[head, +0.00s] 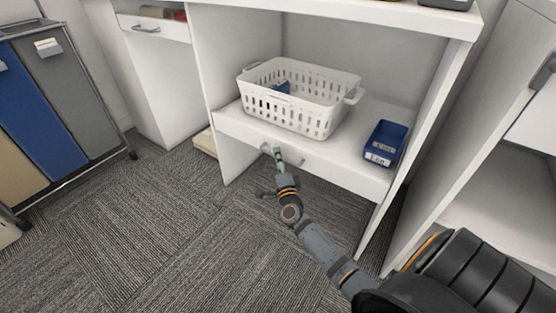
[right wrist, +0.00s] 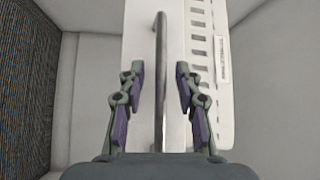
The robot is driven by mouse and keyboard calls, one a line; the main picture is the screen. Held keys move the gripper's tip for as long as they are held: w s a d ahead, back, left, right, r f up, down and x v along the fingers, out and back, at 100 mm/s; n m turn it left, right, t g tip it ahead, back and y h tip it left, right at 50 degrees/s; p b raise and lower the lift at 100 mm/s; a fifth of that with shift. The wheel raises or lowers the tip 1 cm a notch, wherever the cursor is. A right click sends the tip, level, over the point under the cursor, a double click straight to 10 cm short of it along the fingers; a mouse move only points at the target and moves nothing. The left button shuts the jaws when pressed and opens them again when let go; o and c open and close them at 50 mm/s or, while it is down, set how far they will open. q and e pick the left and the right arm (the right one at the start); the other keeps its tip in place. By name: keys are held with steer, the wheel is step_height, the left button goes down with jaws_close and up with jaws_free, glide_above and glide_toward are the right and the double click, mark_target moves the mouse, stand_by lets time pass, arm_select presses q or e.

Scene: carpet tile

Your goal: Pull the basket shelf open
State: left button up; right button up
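The basket shelf (head: 345,178) is a white pull-out board with a low front panel, inside a white open cabinet. Its bar handle (head: 296,162) is on the front panel. A white slotted basket (head: 318,118) stands on the shelf. My right gripper (head: 274,154) is at the handle, partly covering it. In the right wrist view my right gripper (right wrist: 160,78) is open, with the grey handle bar (right wrist: 160,45) running between its two fingers. Gaps show on both sides of the bar. My left gripper is not in view.
A blue labelled bin (head: 386,143) sits on the shelf right of the basket. Cabinet side walls (head: 222,165) flank the shelf. A drawer with a handle (head: 146,29) is at the upper left. Carpet (head: 170,230) in front is clear, apart from my right arm above it.

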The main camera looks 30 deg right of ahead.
steer(key=shift+w+d, duration=0.15)
steer(key=shift+w, duration=0.2)
steer(key=shift+r, duration=0.1)
jaws_close()
